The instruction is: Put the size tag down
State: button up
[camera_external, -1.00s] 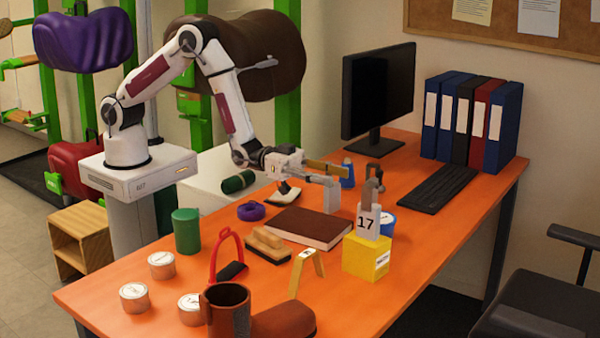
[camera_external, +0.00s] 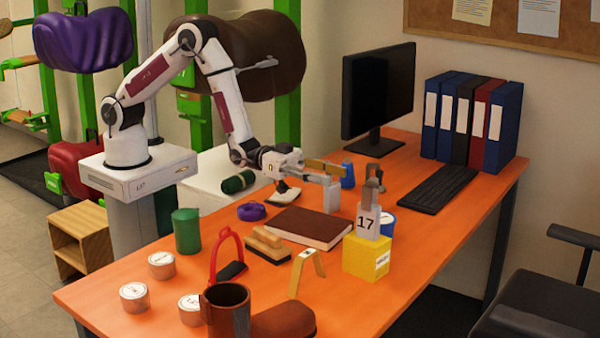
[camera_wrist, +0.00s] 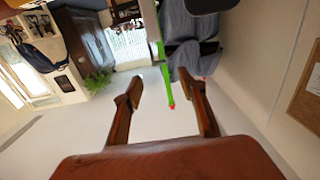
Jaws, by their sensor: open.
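A light grey size tag marked "17" (camera_external: 367,222) stands upright at the yellow block (camera_external: 367,258) on the orange desk. A grey clamp-like piece rises behind its top; I cannot tell whether they are joined. My gripper (camera_external: 333,175) is to the left of the tag, above the desk, pointing right and apart from the tag. In the wrist view my gripper (camera_wrist: 165,90) has its two brown fingers spread wide, with nothing held between them. The tag does not show in the wrist view.
A brown book (camera_external: 308,227) lies below and left of my gripper. A monitor (camera_external: 378,92) and keyboard (camera_external: 438,190) are behind.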

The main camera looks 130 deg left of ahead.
jog(key=s+d+r+g, duration=0.2)
jog(key=s+r+g, duration=0.1)
jog(key=s+r, duration=0.45)
jog(key=s+d+r+g, duration=0.2)
jog(key=s+r+g, duration=0.1)
jog(key=s+r, duration=0.4)
jog(key=s+d+f+g, duration=0.1)
jog(key=s+d+g, duration=0.1)
jog(key=s, duration=1.5)
jog(key=s+d+g, duration=0.2)
jog(key=s+g, duration=0.2)
jog(key=s, duration=1.4)
jog(key=shift+f, duration=0.4)
jog(key=shift+s, duration=0.1)
